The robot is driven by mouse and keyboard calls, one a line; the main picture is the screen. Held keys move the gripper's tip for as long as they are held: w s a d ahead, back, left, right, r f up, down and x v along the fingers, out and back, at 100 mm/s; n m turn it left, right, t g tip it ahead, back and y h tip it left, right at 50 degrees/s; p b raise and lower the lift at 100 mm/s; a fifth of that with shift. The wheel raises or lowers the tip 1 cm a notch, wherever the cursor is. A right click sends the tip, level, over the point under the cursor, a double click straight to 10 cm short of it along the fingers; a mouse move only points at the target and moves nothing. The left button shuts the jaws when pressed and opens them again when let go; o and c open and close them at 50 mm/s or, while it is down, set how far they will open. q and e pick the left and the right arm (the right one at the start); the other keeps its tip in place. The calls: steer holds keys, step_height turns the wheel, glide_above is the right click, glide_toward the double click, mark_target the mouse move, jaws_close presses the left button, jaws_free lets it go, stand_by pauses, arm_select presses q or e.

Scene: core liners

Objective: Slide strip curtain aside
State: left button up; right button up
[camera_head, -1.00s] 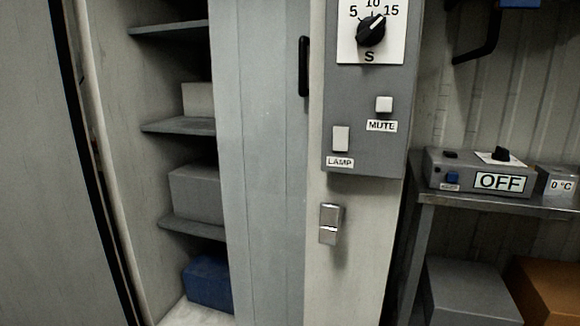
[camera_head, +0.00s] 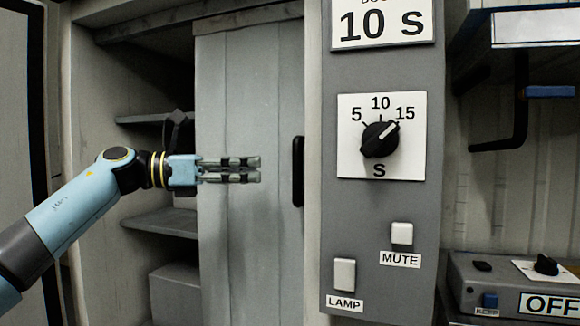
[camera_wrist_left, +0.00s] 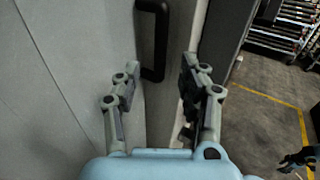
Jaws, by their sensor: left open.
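The strip curtain (camera_head: 235,240) is a pale grey panel of upright strips, hanging over the right part of a shelved cabinet. A black upright handle (camera_head: 298,171) is on its right edge. My left gripper (camera_head: 260,170) is open and empty, to the left of the handle and level with it, in front of the curtain. In the left wrist view the handle (camera_wrist_left: 154,40) appears ahead, between the two spread fingers (camera_wrist_left: 163,78), apart from them. The curtain (camera_wrist_left: 70,70) fills the left of that view.
A grey control box (camera_head: 420,200) with a dial (camera_head: 380,139) stands right of the handle, close to it. Cabinet shelves (camera_head: 160,222) show left of the curtain. A bench device (camera_head: 500,290) is at lower right. In the wrist view, open floor (camera_wrist_left: 250,125) lies to the right.

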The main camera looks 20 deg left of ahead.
arm_select(q)
steer(key=p+x, duration=0.1)
steer(key=x, duration=0.7)
steer(key=shift+s, duration=0.1)
jaws_close()
